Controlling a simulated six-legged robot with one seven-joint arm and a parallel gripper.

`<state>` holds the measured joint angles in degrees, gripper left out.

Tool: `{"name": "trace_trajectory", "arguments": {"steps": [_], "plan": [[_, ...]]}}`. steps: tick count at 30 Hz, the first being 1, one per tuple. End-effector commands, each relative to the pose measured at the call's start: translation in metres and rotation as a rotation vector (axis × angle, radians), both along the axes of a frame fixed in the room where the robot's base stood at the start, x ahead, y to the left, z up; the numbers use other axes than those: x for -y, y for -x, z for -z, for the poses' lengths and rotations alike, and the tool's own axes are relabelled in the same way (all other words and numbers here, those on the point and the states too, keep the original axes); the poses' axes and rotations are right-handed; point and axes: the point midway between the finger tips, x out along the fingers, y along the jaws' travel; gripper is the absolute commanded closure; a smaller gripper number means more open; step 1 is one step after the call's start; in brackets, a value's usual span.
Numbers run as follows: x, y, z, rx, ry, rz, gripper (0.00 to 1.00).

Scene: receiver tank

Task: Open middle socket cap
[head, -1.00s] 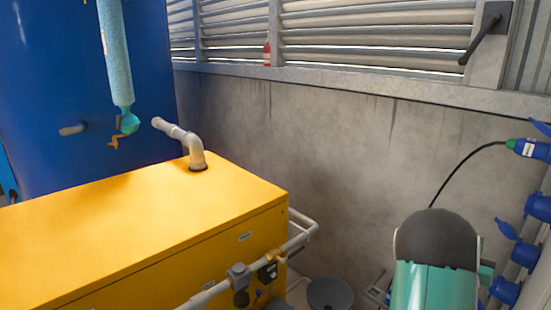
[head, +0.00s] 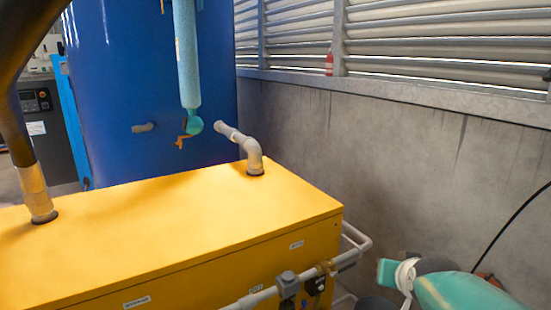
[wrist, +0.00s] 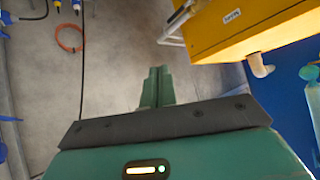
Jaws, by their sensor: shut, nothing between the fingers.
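The sockets and their caps are out of the head view. In the wrist view, blue socket parts (wrist: 6,18) show cut off at the left edge. I cannot tell which of them is the middle socket or how its cap stands. My gripper (wrist: 157,75) is in the middle of the wrist view. Its two green fingers are together, with nothing between them. It is apart from the blue parts, to their right. In the head view only my teal arm shows at lower right, and the fingers cannot be made out.
A yellow cabinet (head: 190,215) with grey pipes (head: 255,160) fills the lower left. A blue tank (head: 110,100) stands behind it. A concrete wall (head: 400,170) runs along the right. A black cable (wrist: 82,70) and an orange cable (wrist: 68,38) show in the wrist view.

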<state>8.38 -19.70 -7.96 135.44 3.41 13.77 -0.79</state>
Motion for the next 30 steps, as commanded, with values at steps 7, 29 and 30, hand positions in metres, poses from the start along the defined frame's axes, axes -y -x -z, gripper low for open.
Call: {"name": "trace_trajectory", "arguments": {"steps": [7,29,30], "plan": [[-0.094,0.096,0.0,-0.238,-0.002,-0.219,1.0],[-0.114,0.147,-0.005,-0.41,-0.036,-0.243,0.58],[-0.107,0.14,-0.012,-0.417,-0.069,-0.207,0.58]]}}
